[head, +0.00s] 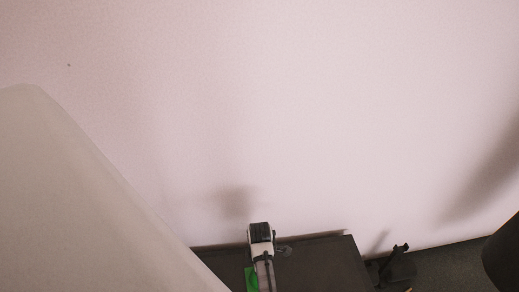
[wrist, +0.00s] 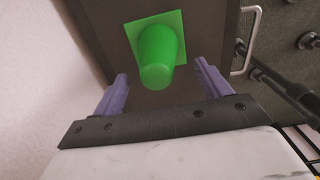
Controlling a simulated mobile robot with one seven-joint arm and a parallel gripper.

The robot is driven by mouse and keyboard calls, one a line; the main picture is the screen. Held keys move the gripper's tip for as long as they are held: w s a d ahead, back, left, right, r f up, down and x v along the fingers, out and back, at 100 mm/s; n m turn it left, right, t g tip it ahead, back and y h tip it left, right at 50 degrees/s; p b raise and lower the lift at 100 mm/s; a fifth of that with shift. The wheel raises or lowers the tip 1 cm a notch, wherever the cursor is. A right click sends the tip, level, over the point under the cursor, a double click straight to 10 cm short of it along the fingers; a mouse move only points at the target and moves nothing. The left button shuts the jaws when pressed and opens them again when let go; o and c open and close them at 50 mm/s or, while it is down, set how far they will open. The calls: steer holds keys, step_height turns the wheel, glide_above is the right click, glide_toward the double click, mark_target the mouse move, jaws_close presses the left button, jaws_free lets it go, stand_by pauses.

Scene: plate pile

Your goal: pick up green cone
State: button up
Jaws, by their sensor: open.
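The green cone (wrist: 156,58) stands on a square green base on a dark surface (wrist: 105,45) in the wrist view. Its rounded tip points toward the camera. My gripper (wrist: 161,75) is open, with one purple finger to each side of the cone in the picture. I see no contact between the fingers and the cone. In the head view a small green part of the cone (head: 251,279) shows at the bottom edge, beside my arm's end. The rest of it there is hidden or out of frame.
A pale wall (head: 300,120) stands right behind the dark surface. A metal handle (wrist: 246,40) lies right of the cone in the wrist view, with dark rods and round parts beyond it. A large pale shape fills the head view's lower left.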

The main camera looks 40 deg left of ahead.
steer(key=shift+w+a+f+p, duration=0.1)
steer(key=shift+f+p, duration=0.05)
steer(key=shift+f, duration=0.95)
steer(key=shift+a+f+p, duration=0.1)
steer(key=shift+f+p, duration=0.05)
steer(key=shift+f, duration=0.95)
steer(key=c, duration=1.4)
